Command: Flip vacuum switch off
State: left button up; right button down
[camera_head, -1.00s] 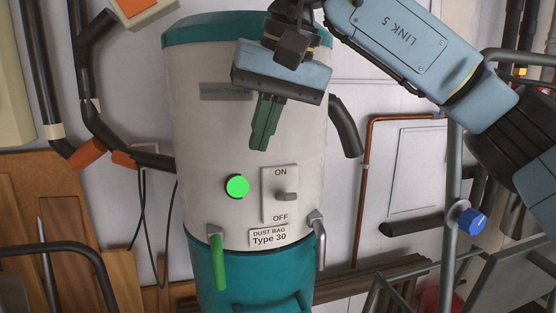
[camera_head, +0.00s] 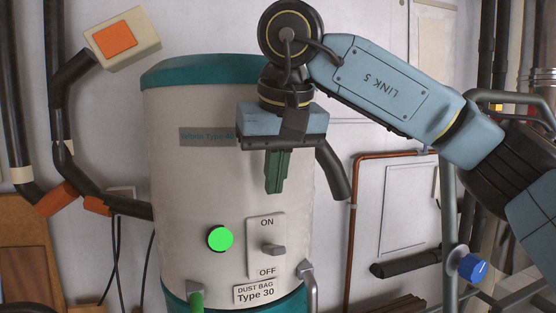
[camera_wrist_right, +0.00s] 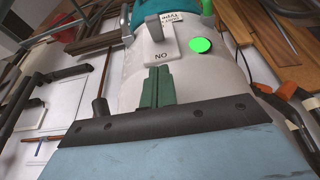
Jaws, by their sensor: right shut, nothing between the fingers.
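The vacuum (camera_head: 190,165) is a tall cream drum with a teal lid. Its switch plate (camera_head: 256,236) is marked ON above and OFF below, and a grey lever (camera_head: 273,249) sticks out between the two words. Which setting the lever is in I cannot tell. A round green light (camera_head: 220,239) glows left of the plate. My right gripper (camera_head: 275,188) is shut and empty, its green fingers pointing down above the plate, apart from the lever. The right wrist view shows the fingers (camera_wrist_right: 158,72) just short of the plate's ON end, with the lever (camera_wrist_right: 153,28) beyond. My left gripper is not in view.
A dark hose (camera_head: 333,172) comes off the drum's right side, close to my right gripper. A metal latch (camera_head: 308,275) and a green-handled one (camera_head: 196,298) sit low on the drum. A pipe with a blue knob (camera_head: 472,268) stands at the right.

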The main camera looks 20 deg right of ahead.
aim_at(272, 246)
jog(key=x, duration=0.4)
jog(key=f, duration=0.1)
jog(key=s+f, duration=0.1)
jog(key=f, duration=0.1)
jog(key=shift+d, duration=0.1)
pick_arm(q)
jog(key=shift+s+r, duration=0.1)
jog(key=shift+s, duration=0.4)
pick_arm(e)
jog(key=shift+s+f, duration=0.25)
jog(key=shift+f, duration=0.25)
